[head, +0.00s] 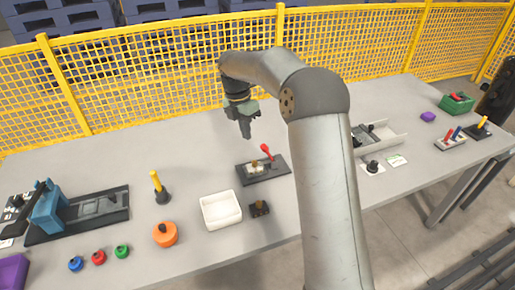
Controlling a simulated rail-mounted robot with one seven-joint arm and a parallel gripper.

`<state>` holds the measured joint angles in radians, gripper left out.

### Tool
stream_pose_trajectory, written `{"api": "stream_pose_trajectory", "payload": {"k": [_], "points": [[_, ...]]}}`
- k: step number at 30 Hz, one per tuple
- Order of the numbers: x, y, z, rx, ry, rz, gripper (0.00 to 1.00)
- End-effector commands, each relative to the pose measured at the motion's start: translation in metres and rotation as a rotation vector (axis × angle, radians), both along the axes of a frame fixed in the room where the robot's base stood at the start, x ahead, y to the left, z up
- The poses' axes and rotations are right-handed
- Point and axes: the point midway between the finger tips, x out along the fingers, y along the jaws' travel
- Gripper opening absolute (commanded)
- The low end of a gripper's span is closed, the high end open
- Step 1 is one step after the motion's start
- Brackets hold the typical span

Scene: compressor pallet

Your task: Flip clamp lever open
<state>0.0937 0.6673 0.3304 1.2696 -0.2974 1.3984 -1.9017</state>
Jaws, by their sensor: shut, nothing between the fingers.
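The clamp (258,172) is a dark base plate with pale metal parts, on the grey table at the middle. Its red-tipped lever (267,151) stands up at a tilt, leaning toward the upper left. My gripper (246,133) is shut and empty. It points down and appears above and behind the clamp, a little left of the red lever tip. No contact between gripper and lever shows. Fine detail of the clamp jaw is too small to tell.
A white tray (221,210) and a small dark block (259,209) lie in front of the clamp. An orange round part (165,234) and a yellow-handled tool (160,188) are to the left. A yellow mesh fence (150,85) runs behind the table. My arm hides part of the table to the right.

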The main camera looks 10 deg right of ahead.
Motion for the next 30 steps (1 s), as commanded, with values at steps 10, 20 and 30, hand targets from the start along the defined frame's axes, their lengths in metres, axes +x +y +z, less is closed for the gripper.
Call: {"api": "stream_pose_trajectory", "payload": {"k": [10, 20, 30], "points": [[-0.004, -0.003, -0.024, -0.001, 0.003, -0.002, 0.0], [-0.014, -0.011, -0.092, -0.001, 0.004, -0.002, 0.0], [0.007, -0.039, -0.085, 0.0, 0.0, -0.003, 0.0]]}}
